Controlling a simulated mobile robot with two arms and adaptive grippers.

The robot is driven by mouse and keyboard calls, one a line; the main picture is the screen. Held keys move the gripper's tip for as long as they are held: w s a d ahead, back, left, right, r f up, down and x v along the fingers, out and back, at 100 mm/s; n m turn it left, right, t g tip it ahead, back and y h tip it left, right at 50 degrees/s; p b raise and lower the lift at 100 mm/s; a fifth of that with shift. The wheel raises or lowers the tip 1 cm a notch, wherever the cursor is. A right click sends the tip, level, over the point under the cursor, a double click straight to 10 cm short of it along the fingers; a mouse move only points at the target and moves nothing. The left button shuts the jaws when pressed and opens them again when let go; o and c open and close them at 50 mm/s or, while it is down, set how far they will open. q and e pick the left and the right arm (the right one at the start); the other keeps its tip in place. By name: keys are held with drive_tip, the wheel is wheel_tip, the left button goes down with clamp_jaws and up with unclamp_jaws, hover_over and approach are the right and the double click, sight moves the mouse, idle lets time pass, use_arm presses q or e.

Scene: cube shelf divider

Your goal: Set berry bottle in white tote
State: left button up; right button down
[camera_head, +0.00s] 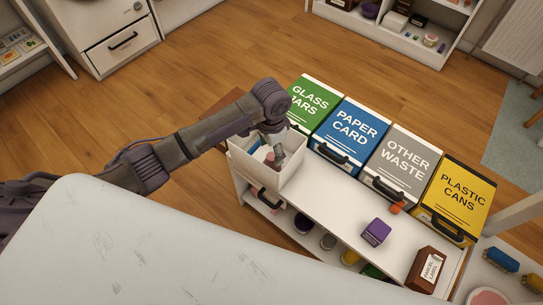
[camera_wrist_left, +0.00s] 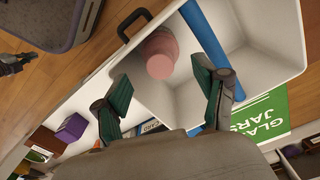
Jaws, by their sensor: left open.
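The white tote (camera_head: 290,178) stands at the left end of the white shelf top; its inside wall (camera_wrist_left: 262,28) fills much of the left wrist view. A pink bottle (camera_wrist_left: 160,53), likely the berry bottle, is inside the tote near the wall with the black handle. It is seen from above, and its base is hidden. My left gripper (camera_head: 277,148) is over the tote. In the left wrist view its two fingers (camera_wrist_left: 166,82) are spread apart with nothing between them, and the bottle is just beyond the fingertips. My right gripper is not in view.
A blue long item (camera_wrist_left: 204,38) is also in the tote. Green, blue, grey and yellow bins (camera_head: 400,163) line the shelf's far side. A purple box (camera_head: 376,232) and a brown labelled box (camera_head: 427,269) stand to the right. The shelf's middle is clear.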

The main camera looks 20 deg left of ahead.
use_arm(q)
drive_tip(key=shift+r, duration=2.7)
